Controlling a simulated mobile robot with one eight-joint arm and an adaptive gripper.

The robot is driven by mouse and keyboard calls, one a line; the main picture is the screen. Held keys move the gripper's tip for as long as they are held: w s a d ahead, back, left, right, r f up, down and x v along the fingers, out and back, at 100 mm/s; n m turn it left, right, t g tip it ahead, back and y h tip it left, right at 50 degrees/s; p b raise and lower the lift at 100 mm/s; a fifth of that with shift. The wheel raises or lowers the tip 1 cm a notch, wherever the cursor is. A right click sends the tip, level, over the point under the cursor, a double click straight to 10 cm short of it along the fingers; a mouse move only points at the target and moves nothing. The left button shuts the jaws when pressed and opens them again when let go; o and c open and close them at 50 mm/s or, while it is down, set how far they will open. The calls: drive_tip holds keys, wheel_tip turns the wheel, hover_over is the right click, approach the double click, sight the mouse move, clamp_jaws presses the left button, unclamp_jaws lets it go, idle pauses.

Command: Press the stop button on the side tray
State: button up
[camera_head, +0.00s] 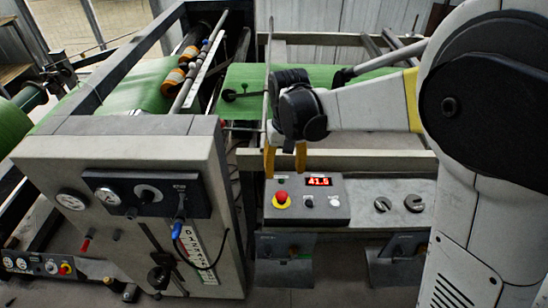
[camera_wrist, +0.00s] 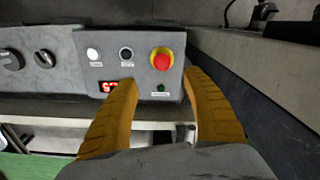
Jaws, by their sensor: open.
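The stop button (camera_head: 282,197) is a red mushroom button on a yellow ring, at the left of a grey control box (camera_head: 335,213) on the side tray (camera_head: 365,195). My gripper (camera_head: 285,175) points down with two yellow fingers, open and empty. In the head view its fingertips are just above the box's back edge, near the button. In the wrist view my gripper (camera_wrist: 163,75) has its fingers spread either side of the box's near edge. I see no contact with the button.
A red display (camera_head: 319,182) and two small buttons (camera_head: 308,201) share the box. Two dark knobs (camera_head: 414,203) sit on the tray to the right. A grey machine cabinet (camera_head: 130,190) with gauges stands at left. Another red button (camera_head: 66,269) sits low at far left.

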sight(282, 194)
drive_tip(key=f+b, duration=0.1)
drive_tip(key=f, duration=0.2)
drive_tip(key=f+b, duration=0.1)
drive_tip(key=f, duration=0.3)
drive_tip(key=f+b, duration=0.2)
drive_tip(key=f, duration=0.2)
drive_tip(key=shift+w+a+f, duration=0.15)
drive_tip(key=shift+a, duration=0.1)
